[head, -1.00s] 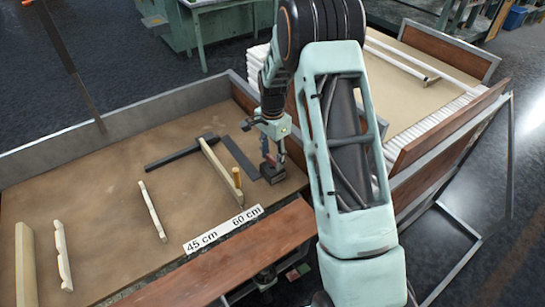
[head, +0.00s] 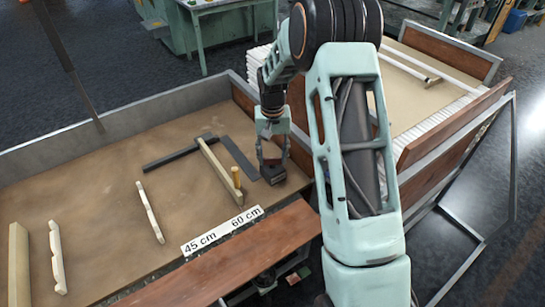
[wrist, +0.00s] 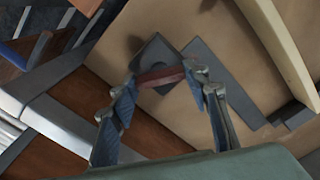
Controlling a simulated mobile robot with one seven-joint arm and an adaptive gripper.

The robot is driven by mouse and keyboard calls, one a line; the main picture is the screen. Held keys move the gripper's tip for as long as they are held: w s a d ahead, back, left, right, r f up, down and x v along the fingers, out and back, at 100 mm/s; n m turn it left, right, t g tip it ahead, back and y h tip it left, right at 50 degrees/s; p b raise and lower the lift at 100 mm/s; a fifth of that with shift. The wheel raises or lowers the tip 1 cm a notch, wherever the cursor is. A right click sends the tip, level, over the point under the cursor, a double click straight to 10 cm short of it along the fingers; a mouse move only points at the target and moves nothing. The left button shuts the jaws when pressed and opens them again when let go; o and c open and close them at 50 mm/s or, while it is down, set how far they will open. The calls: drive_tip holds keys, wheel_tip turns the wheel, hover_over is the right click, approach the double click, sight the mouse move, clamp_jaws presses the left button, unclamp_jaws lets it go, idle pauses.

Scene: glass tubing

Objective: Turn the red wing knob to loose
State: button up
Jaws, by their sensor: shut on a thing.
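The red wing knob (wrist: 160,76) shows in the wrist view as a dull red bar on top of a dark block (wrist: 152,53). My gripper (wrist: 163,77) has one fingertip at each end of the bar and is shut on it. In the head view my gripper (head: 271,155) points down onto the dark block (head: 274,173) at the right part of the bench. The knob is mostly hidden there by the fingers. I cannot read any loose or tight mark.
A dark steel square (head: 240,158) lies left of the block. The length label (head: 222,231) is on the front edge. A brown board (head: 215,262) runs along the front.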

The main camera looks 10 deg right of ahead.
sight(273, 158)
drive_tip(key=n, duration=0.5)
drive_tip(key=shift+n, duration=0.4)
idle(0.4)
drive_tip(key=o, duration=1.2)
drive_tip(key=shift+c, duration=0.2)
drive_tip(key=shift+r, duration=0.1)
wheel_tip(273, 158, up, 12)
